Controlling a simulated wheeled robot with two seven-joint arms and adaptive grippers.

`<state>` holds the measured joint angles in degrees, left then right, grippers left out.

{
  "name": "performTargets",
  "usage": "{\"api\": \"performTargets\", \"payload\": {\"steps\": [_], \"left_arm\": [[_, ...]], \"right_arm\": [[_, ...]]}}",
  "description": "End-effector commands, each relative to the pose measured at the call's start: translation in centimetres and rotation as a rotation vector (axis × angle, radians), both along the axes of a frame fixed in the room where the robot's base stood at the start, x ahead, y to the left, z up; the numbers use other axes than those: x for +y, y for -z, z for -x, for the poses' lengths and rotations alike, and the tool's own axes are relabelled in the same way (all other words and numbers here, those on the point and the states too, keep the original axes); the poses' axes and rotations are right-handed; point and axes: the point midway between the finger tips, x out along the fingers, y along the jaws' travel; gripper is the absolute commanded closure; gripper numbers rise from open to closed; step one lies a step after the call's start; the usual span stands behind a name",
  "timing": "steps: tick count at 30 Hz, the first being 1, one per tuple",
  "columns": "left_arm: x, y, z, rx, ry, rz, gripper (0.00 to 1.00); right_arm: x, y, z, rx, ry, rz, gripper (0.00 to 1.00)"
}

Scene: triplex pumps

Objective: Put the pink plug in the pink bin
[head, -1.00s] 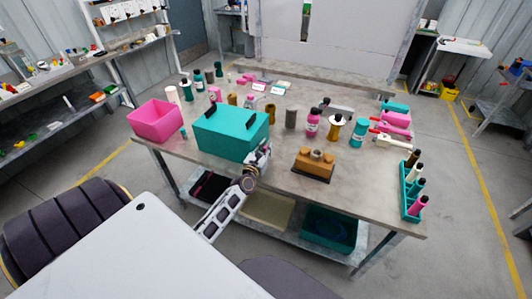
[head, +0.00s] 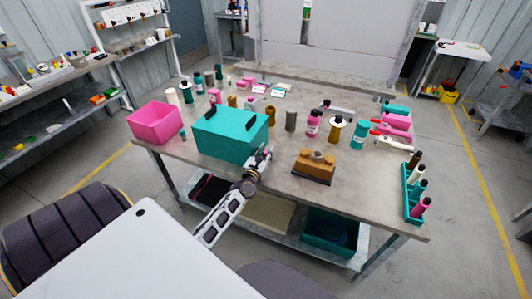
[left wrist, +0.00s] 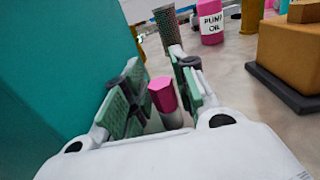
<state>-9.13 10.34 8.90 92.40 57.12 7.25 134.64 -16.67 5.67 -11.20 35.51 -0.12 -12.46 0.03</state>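The pink plug (left wrist: 163,97) stands between the fingers of my left gripper (left wrist: 158,95) in the left wrist view, with a hexagonal pink top and a paler lower part. The fingers are apart, with gaps to the plug on both sides. In the head view my left gripper (head: 263,156) is low at the table's front edge, beside the right side of the teal box, and hides the plug. The pink bin (head: 155,133) stands open at the left end of the table. My right gripper is out of view.
The large teal box (head: 225,141) stands between my left gripper and the pink bin. A brown block on a dark base (head: 313,170) is just to the right. Several bottles and cylinders stand behind; a teal rack (head: 409,203) is at the right edge.

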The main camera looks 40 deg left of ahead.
Motion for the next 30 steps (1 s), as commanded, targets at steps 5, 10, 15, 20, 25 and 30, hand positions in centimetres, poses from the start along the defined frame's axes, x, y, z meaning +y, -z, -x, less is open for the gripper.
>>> {"api": "performTargets", "payload": {"steps": [5, 10, 15, 20, 25, 30], "left_arm": [[0.0, 0.0, 0.0, 0.0, 0.0, 0.0, 0.71], [0.0, -0.1, 0.0, 0.0, 0.0, 0.0, 0.71], [0.0, -0.4, 0.0, 0.0, 0.0, 0.0, 0.71], [-0.2, -0.2, 0.9, 0.0, 0.0, 0.001, 0.71], [-0.6, -0.2, 2.3, 0.001, 0.0, 0.001, 0.71], [-0.9, -0.2, 3.7, 0.001, 0.0, 0.0, 0.71]], "right_arm": [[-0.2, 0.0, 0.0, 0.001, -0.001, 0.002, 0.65], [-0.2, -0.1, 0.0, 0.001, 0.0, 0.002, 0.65], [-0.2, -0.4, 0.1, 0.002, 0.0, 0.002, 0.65], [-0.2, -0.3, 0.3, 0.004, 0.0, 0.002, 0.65], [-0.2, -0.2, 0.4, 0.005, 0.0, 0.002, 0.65], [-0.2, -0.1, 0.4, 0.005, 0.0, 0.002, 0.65]]}}
